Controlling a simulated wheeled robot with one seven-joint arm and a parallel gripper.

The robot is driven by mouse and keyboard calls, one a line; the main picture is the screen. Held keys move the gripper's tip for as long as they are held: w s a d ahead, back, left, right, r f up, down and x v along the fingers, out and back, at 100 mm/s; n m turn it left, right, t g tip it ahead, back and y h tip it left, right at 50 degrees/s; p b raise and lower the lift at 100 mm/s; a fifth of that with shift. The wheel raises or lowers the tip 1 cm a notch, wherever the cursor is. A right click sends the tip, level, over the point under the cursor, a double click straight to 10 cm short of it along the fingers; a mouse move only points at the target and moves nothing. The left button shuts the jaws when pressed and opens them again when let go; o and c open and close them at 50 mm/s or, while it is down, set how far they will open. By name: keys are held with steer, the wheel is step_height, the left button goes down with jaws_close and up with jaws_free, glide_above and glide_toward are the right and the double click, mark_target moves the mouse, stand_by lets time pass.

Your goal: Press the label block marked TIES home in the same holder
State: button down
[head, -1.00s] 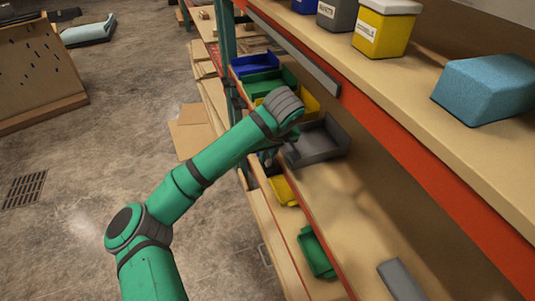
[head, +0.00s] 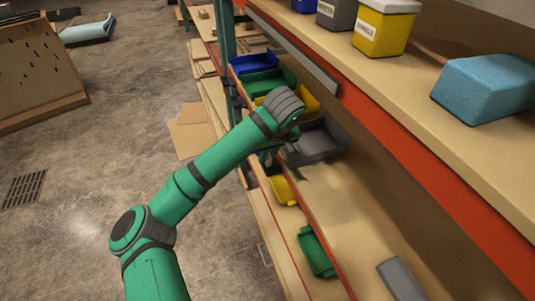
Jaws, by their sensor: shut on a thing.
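My green arm reaches to the lower shelf, and its wrist covers much of the work spot. My gripper (head: 270,159) shows only in part, dark and small, below the wrist at the shelf's front edge. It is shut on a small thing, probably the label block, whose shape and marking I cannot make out. No TIES lettering is readable. The holder at the shelf edge is hidden or too small to tell, and so is how the block sits in it. A grey bin (head: 322,142) stands just right of the gripper, and a yellow bin (head: 283,190) is just below it.
Blue (head: 254,63) and green (head: 268,80) bins stand further back on the lower shelf. Another green bin (head: 317,252) is nearer. The orange beam (head: 400,140) of the upper shelf runs close to the arm.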

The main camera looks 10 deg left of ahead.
steer(key=shift+f, duration=0.3)
steer(key=shift+d, duration=0.15)
steer(key=shift+f, duration=0.1)
stand_by(0.4)
steer(key=shift+f, duration=0.55)
stand_by(0.7)
steer(key=c, duration=1.7)
jaws_free()
steer(key=shift+o, duration=0.2)
